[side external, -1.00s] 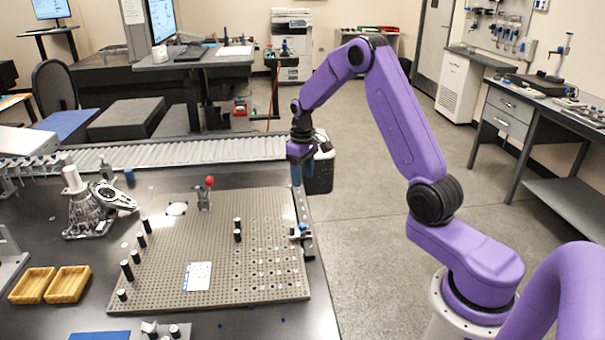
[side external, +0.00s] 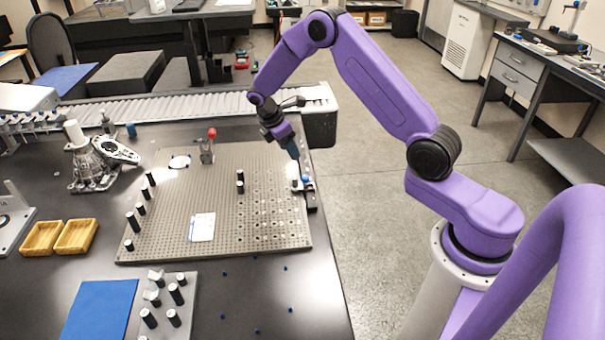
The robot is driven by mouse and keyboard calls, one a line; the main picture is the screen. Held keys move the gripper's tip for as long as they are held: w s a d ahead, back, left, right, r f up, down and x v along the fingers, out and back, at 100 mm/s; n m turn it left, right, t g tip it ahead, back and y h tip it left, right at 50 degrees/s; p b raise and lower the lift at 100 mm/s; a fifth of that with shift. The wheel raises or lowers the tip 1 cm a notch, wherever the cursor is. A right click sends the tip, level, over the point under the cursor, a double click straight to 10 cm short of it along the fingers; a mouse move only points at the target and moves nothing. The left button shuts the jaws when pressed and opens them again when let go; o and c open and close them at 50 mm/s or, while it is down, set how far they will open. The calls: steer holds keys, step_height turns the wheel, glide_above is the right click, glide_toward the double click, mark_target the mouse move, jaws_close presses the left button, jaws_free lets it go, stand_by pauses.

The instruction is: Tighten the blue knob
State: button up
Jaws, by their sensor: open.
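The blue knob (side external: 306,179) sits on a small fixture (side external: 311,198) at the right edge of the perforated grey plate (side external: 215,217). It is small in this view, and its exact shape is hard to make out. The gripper is open with nothing seen between the fingers, though the gap itself is too small to make out.
Black posts (side external: 240,182) stand on the plate, several along its left side. A red-tipped clamp (side external: 210,140) stands at the plate's back. Yellow trays (side external: 76,237) and a blue mat (side external: 100,310) lie left.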

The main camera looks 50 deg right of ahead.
mark_target(305, 177)
steer(key=x, duration=1.3)
steer(key=shift+s+f, duration=0.1)
steer(key=shift+s, duration=0.05)
steer(key=shift+c, duration=0.4)
jaws_close()
